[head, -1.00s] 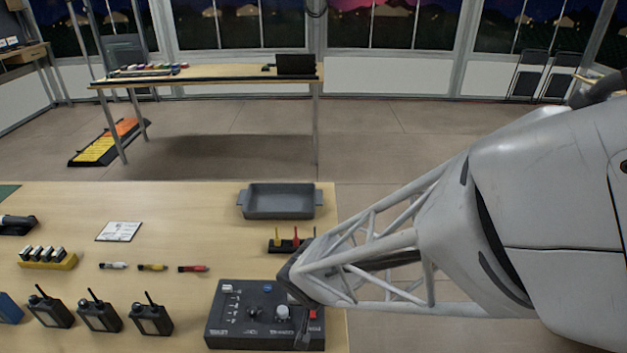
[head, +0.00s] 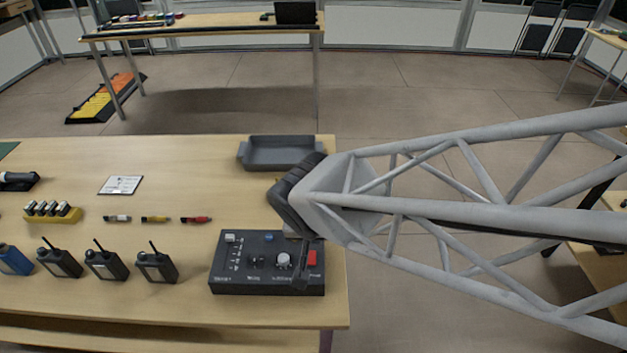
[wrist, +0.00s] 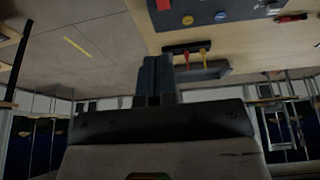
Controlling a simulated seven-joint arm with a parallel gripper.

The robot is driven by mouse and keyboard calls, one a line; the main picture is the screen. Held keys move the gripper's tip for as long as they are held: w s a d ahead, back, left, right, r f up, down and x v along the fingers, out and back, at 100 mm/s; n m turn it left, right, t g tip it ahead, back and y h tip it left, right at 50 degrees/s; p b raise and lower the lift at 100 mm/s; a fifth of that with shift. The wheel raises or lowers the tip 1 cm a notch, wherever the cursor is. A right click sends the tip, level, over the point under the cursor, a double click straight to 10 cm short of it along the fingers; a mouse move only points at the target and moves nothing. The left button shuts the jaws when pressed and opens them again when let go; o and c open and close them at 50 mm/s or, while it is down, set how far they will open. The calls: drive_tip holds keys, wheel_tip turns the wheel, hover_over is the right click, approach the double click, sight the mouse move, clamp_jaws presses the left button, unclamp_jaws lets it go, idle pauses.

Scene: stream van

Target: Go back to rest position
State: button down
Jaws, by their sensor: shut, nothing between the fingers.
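My gripper (head: 302,282) hangs at the end of my lattice arm, over the right part of a dark control box (head: 267,262) near the table's right edge. Its wrist end hides part of the table behind the box. In the wrist view my gripper (wrist: 156,62) has its dark fingers together with nothing between them. The control box (wrist: 222,10) shows at the top of that view, apart from the fingers in the picture. The box has a red button (head: 312,258), a pale knob and several small switches.
A grey tray (head: 280,153) stands at the back. A small rack (wrist: 188,48) with red and yellow pieces is near it.

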drive_tip(key=shift+d+r, duration=0.1)
drive_tip(key=shift+d, duration=0.05)
idle(0.5)
drive_tip(key=s+d+r, duration=0.3)
drive_tip(key=d+r, duration=0.2)
drive_tip(key=d, duration=0.4)
drive_tip(key=s+d+r+g, duration=0.1)
drive_tip(key=s+d+r, duration=0.3)
drive_tip(key=d, duration=0.5)
drive_tip(key=shift+d+r+g, duration=0.2)
drive_tip(key=shift+r+g, duration=0.1)
drive_tip(key=shift+r, duration=0.7)
drive_tip(key=shift+s, duration=0.1)
